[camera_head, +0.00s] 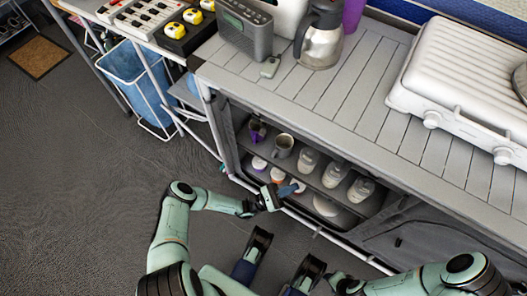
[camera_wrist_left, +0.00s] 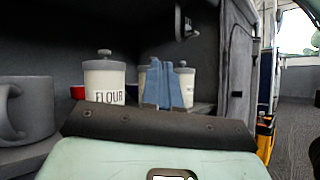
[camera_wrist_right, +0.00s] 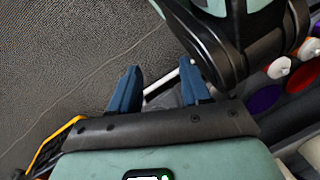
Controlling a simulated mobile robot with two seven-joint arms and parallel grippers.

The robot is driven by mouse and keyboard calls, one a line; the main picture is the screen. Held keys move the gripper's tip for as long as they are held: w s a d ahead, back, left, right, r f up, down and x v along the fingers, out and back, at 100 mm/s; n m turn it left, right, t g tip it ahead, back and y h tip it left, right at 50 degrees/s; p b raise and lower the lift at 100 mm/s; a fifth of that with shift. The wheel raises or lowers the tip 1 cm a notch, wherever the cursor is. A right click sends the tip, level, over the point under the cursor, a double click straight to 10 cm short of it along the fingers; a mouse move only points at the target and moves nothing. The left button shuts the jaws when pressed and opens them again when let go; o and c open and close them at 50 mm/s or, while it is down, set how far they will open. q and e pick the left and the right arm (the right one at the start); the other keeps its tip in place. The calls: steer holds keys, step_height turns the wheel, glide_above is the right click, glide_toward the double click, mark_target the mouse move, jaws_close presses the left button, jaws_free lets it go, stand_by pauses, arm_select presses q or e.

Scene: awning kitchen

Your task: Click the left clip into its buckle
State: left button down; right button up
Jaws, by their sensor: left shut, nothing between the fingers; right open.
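My left gripper (camera_head: 294,188) reaches in from the left at the front of the open cabinet shelf. In the left wrist view its blue fingers (camera_wrist_left: 167,84) are together with nothing between them. A dark strap with a small fitting (camera_wrist_left: 184,24) hangs at the top of the cabinet opening there; I cannot tell whether it is the clip or the buckle. A small dark fitting (camera_wrist_left: 236,94) sits on the cabinet's side panel, apart from the fingers. My right gripper (camera_wrist_right: 157,88) is open and empty over the floor beside the shelf. No clip or buckle is clear enough to name.
The shelf holds a mug (camera_head: 283,146), several jars and a flour canister (camera_wrist_left: 105,80). On the slatted counter (camera_head: 340,90) stand a radio (camera_head: 245,28), a steel jug (camera_head: 319,38) and a white stove (camera_head: 465,80).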

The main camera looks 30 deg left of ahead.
arm_select(q)
steer(key=w+a+f+n+t+y+b, duration=0.1)
steer(key=w+a+f+n+t+y, duration=0.15)
steer(key=a+n+t+y, duration=0.4)
steer(key=n+t+y+b, duration=0.1)
steer(key=n+t+y, duration=0.3)
steer(key=y, duration=0.6)
glide_toward(264, 135)
steer(key=w+f, duration=0.1)
steer(key=w, duration=0.3)
steer(key=shift+w+r+p, duration=0.15)
steer(key=shift+r, duration=0.9)
steer(key=shift+w+r+p, duration=0.15)
steer(key=shift+r, duration=0.85)
arm_select(e)
steer(key=shift+w+a+f+t, duration=0.1)
steer(key=shift+w+f+t, duration=0.1)
steer(key=shift+w+f, duration=0.5)
steer(key=shift+w+f+t, duration=0.2)
steer(key=shift+w+f, duration=0.3)
steer(key=shift+w, duration=0.35)
steer(key=shift+r, duration=0.1)
